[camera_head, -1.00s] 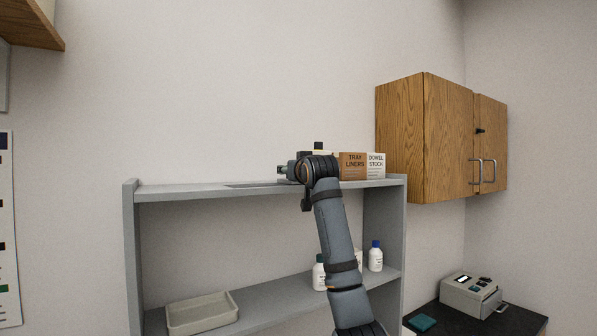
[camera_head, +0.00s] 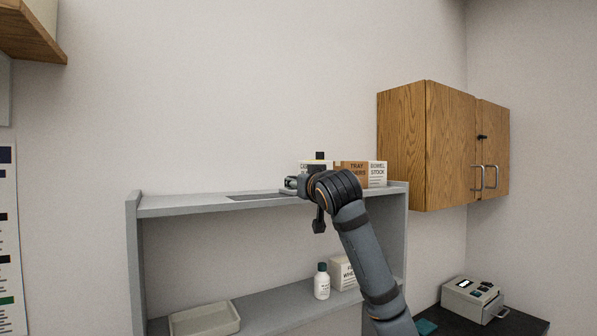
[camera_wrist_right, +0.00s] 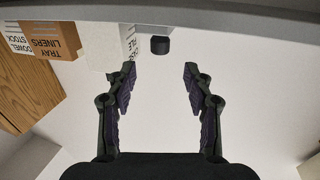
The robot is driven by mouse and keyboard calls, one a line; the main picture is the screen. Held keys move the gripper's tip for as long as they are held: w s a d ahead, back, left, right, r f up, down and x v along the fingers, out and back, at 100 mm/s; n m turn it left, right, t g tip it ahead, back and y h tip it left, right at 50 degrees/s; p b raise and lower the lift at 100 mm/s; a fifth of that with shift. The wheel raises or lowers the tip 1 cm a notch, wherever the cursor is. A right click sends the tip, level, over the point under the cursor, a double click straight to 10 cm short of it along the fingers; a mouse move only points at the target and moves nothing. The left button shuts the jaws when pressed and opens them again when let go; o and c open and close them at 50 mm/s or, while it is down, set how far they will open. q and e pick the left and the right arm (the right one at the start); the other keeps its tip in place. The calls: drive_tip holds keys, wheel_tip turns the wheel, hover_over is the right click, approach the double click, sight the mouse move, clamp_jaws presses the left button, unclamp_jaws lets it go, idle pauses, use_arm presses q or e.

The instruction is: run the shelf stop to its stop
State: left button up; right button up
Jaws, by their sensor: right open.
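A small dark knob (camera_wrist_right: 160,45), which I take to be the shelf stop, shows in the right wrist view against the shelf's edge. It is just beyond my right gripper's fingertips (camera_wrist_right: 160,70), roughly centred between them and apart from both. My right gripper is open and empty. In the head view, my right gripper (camera_head: 292,183) is at the shelf's top board, largely hidden behind my wrist. A small black block (camera_head: 320,156) shows above the wrist there; I cannot tell whether it is the same knob. My left gripper is out of view.
Boxes stand on the grey shelf (camera_head: 180,203), among them a tray liners box (camera_head: 354,167) and a dowel stock box (camera_head: 378,174). A dark strip (camera_head: 260,197) lies left of my gripper. A wooden cabinet (camera_head: 425,150) hangs right. A bottle (camera_head: 322,281) and tray (camera_head: 205,319) sit below.

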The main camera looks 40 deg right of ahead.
drive_tip(key=p+x, duration=0.6)
drive_tip(key=x, duration=0.4)
drive_tip(key=shift+w+r, duration=0.1)
drive_tip(key=shift+w, duration=0.05)
drive_tip(key=shift+w+d+p, duration=0.15)
drive_tip(key=shift+w+p, duration=0.05)
drive_tip(key=shift+p, duration=0.1)
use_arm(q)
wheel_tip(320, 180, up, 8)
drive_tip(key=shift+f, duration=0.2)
